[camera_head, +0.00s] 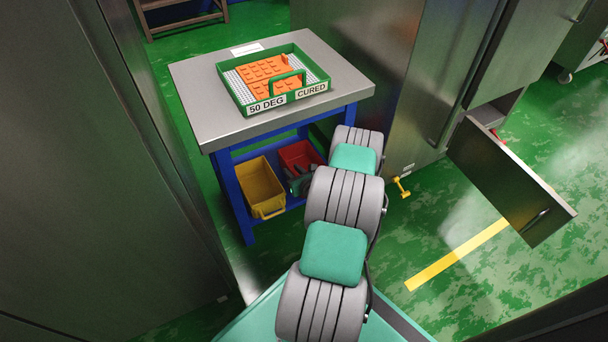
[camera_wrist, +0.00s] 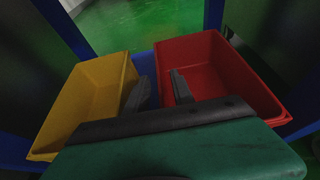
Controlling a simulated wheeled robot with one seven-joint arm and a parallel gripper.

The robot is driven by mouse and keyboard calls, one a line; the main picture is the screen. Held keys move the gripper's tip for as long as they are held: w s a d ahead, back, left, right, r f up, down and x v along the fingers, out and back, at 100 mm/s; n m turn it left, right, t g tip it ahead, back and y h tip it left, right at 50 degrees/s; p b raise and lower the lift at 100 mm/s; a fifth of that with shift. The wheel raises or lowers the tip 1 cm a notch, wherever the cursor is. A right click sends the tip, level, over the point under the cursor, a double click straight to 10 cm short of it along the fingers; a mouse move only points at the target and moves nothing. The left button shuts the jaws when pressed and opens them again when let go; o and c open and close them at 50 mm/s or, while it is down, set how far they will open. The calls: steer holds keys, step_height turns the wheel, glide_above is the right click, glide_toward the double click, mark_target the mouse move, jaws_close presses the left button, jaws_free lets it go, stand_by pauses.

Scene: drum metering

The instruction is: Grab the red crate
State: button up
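The red crate (camera_head: 298,153) sits on the lower shelf of the blue-legged table, to the right of the yellow crate (camera_head: 261,187). In the wrist view the red crate (camera_wrist: 222,70) looks empty, with its near end hidden by my gripper's green body. My gripper (camera_wrist: 160,90) is open. Its right finger shows over the red crate's left side and its left finger over the gap beside the yellow crate (camera_wrist: 88,95). The red crate's left wall appears between them; I cannot tell whether they touch it. In the head view my dark gripper (camera_head: 300,180) partly covers the red crate.
The steel tabletop (camera_head: 205,95) above carries a green tray (camera_head: 325,84) with orange blocks, labelled "50 DEG" and "CURED". Blue table legs (camera_head: 234,195) flank the shelf. Steel cabinets stand on both sides; one door (camera_head: 510,180) hangs open at right.

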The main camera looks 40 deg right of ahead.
jaws_close()
steer(key=shift+r, duration=0.1)
stand_by(1.3)
